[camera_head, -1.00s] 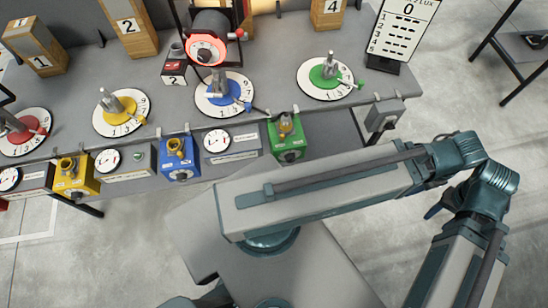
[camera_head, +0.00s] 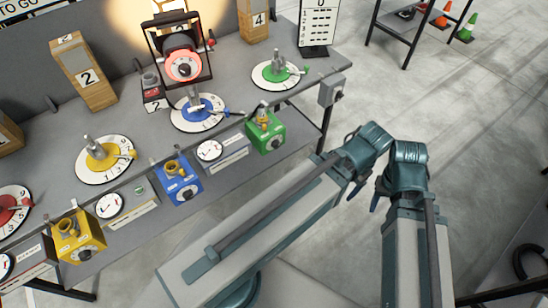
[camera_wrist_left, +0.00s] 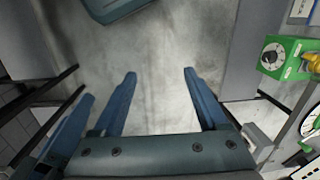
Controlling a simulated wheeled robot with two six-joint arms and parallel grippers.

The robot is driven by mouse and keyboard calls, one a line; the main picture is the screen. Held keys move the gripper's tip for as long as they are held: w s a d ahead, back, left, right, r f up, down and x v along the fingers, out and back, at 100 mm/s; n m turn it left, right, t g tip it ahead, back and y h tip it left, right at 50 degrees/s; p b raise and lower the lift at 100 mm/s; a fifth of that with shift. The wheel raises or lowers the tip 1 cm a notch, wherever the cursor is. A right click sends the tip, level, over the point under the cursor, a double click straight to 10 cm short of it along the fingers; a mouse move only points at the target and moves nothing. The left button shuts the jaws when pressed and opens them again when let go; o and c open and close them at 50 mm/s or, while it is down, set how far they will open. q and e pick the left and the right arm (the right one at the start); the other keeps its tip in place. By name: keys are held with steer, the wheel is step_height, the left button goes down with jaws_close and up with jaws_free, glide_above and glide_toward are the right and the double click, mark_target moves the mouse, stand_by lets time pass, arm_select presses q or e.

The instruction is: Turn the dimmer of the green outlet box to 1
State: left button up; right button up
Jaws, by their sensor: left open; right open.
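The green outlet box (camera_head: 268,137) sits at the front edge of the workbench, right of the blue box. Its black dimmer knob (camera_head: 277,144) faces front; its setting is too small to read. The green box also shows at the right edge of the left wrist view (camera_wrist_left: 284,45), with the round dimmer (camera_wrist_left: 272,57) on its face. My left gripper (camera_wrist_left: 159,72) is open and empty over grey floor, left of the box in that view. My right gripper (camera_head: 366,198) is partly hidden by my arm, open, right of and apart from the box.
Blue (camera_head: 179,182) and yellow (camera_head: 78,236) boxes line the same bench edge (camera_head: 100,185). A green dial plate (camera_head: 293,81) with a lever lies behind the green box. A grey box (camera_head: 331,89) juts from the bench's right end.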

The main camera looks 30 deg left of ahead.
arm_select(q)
steer(key=w+a+f+n+b, duration=0.1)
steer(key=a+f+b, duration=0.1)
steer(key=f+b, duration=0.85)
steer(key=w+a+f+b, duration=0.2)
steer(key=a+f+b, duration=0.1)
steer(key=f+b, duration=0.7)
steer(key=w+a+f+n+b, duration=0.1)
steer(key=a+f+b, duration=0.1)
steer(key=f+b, duration=0.8)
steer(key=m+t+y+b, duration=0.7)
steer(key=m+y+b, duration=0.65)
steer(key=m, duration=0.75)
glide_toward(278, 147)
steer(key=shift+y, duration=0.95)
steer(key=x, duration=0.3)
steer(key=p+x, duration=0.1)
steer(key=x, duration=0.1)
steer(key=f+x, duration=0.1)
steer(key=x, duration=0.2)
steer(key=shift+w+a+f+p, duration=0.1)
steer(key=shift+w+a+p, duration=0.15)
steer(key=shift+p, duration=0.15)
jaws_close()
